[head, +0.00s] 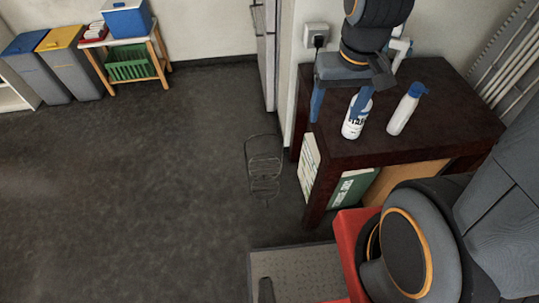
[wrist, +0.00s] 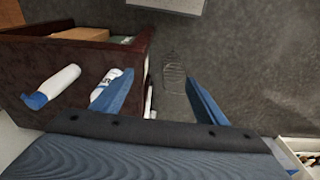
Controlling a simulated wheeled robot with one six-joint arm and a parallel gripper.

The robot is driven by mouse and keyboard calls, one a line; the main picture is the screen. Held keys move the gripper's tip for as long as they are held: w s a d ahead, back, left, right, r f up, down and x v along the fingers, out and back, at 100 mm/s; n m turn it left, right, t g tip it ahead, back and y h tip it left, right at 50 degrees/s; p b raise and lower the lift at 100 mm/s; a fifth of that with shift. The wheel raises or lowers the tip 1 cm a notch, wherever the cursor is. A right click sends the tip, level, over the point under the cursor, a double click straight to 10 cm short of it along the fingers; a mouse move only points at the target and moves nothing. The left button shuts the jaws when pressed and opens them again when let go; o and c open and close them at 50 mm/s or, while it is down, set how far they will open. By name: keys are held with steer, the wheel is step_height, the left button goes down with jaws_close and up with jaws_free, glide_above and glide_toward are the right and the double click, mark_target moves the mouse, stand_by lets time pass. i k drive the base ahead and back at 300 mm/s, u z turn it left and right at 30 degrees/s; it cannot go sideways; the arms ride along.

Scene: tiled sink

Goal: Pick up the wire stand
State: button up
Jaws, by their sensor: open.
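The wire stand (head: 264,168) is a thin dark wire frame on the grey floor, just left of the dark wooden table in the head view. It also shows, small and faint, in the wrist view (wrist: 173,79), between my fingers but well beyond them. I cannot tell whether it stands upright or lies flat. My gripper (head: 341,105) hangs over the left edge of the table top, its blue fingers apart with nothing between them. In the wrist view my gripper (wrist: 158,84) is likewise open and empty, clear of the stand.
On the dark table (head: 440,125) are a white labelled bottle (head: 353,128), close by one finger, and a white bottle with a blue cap (head: 403,114). Boxes or binders (head: 350,188) sit under it. Bins (head: 65,60) stand far left. The floor left of the stand is clear.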

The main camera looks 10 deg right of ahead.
mark_target(281, 167)
steer(key=u, duration=1.25)
steer(key=k, duration=0.65)
steer(key=z, duration=1.15)
steer(key=i, duration=0.5)
steer(key=u, duration=0.05)
